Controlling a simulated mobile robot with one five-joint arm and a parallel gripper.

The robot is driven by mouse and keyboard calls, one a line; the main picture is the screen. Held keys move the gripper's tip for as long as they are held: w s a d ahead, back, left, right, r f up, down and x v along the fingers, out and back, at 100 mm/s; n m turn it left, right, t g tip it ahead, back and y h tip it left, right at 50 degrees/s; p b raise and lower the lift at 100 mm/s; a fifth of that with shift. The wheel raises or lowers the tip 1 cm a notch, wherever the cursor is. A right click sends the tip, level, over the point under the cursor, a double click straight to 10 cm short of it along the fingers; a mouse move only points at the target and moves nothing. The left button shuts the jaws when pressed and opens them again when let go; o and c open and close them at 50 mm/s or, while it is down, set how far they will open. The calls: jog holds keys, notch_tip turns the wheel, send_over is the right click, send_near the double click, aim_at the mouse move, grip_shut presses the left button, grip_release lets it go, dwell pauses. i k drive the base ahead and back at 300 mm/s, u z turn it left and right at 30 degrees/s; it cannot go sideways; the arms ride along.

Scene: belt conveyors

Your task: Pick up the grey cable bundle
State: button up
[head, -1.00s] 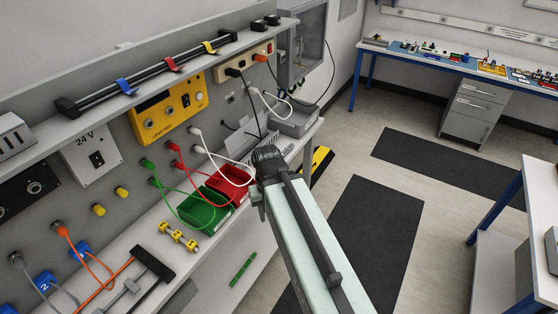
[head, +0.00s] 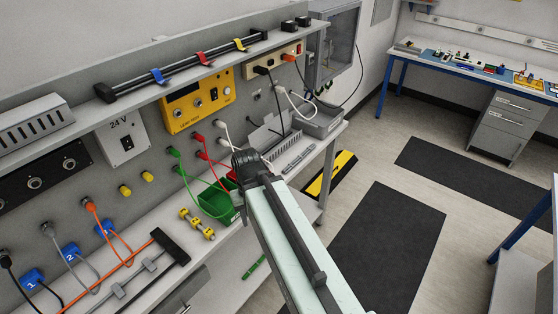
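A grey cable (head: 64,246) hangs from a socket on the panel at the lower left and runs down past the blue tag marked 2 (head: 71,252) toward the bench. I cannot tell for certain that it is the grey cable bundle; no coiled grey bundle stands out. The dark end of my arm (head: 250,168) is at the middle of the view, in front of the red bin and well to the right of the grey cable. My gripper's fingers cannot be made out there, nor whether they hold anything.
A black-ended fixture (head: 170,246) with grey clips stands on the bench. A green bin (head: 216,203) and a mostly hidden red bin (head: 231,178) sit near my arm. A grey tray (head: 322,122) is farther back. Open floor with dark mats (head: 385,245) lies right.

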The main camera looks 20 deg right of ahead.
aim_at(309, 149)
jog(key=u, duration=2.95)
jog(key=k, duration=1.6)
jog(key=z, duration=0.95)
jog(key=i, duration=1)
jog(key=u, duration=0.05)
